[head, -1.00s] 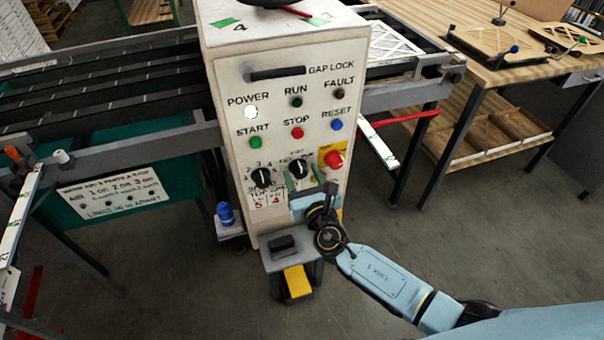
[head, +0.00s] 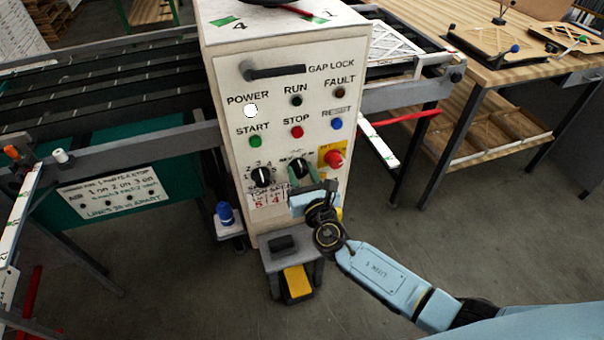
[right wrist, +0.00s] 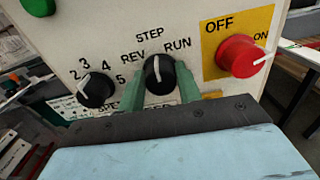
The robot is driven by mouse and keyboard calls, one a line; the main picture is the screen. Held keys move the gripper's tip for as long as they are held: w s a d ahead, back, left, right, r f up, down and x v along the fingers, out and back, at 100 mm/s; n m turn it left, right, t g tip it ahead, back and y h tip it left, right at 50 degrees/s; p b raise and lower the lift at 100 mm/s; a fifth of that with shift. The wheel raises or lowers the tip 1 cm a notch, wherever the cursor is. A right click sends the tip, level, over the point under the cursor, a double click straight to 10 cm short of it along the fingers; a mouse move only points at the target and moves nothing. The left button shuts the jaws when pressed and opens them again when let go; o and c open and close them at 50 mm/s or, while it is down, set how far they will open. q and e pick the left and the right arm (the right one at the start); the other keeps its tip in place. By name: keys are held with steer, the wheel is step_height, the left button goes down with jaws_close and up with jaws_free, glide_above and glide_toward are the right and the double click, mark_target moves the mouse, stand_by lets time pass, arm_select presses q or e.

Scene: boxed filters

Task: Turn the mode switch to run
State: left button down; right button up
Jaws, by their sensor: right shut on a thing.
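The mode switch (head: 299,167) is a black round knob with a white pointer line, low on the white control panel (head: 240,190). In the right wrist view the mode switch (right wrist: 159,72) has its pointer nearly straight up, toward STEP, between REV on the left and RUN on the right. My right gripper (head: 301,178) is at the panel with its green fingers on both sides of the knob. In the right wrist view my right gripper (right wrist: 161,93) is shut on the knob, whose lower edge is partly hidden. My left gripper is not in view.
A numbered black knob (right wrist: 97,88) sits just left of the switch, and a red OFF/ON knob (right wrist: 240,56) on a yellow plate just right. Start (head: 256,141), stop (head: 297,132) and reset (head: 336,124) buttons are above. A small grey stand (head: 285,246) is below.

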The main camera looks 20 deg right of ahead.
steer(key=m+b, duration=0.3)
steer(key=m, duration=0.1)
steer(key=shift+f, duration=0.15)
steer(key=shift+d+m+b, duration=0.1)
steer(key=shift+m+b, duration=1.15)
steer(key=shift+m, duration=1.05)
steer(key=o, duration=0.9)
steer(key=shift+o, duration=0.2)
steer(key=shift+s, duration=0.1)
steer(key=s+b, duration=0.1)
steer(key=s, duration=1.2)
steer(key=shift+d, duration=0.25)
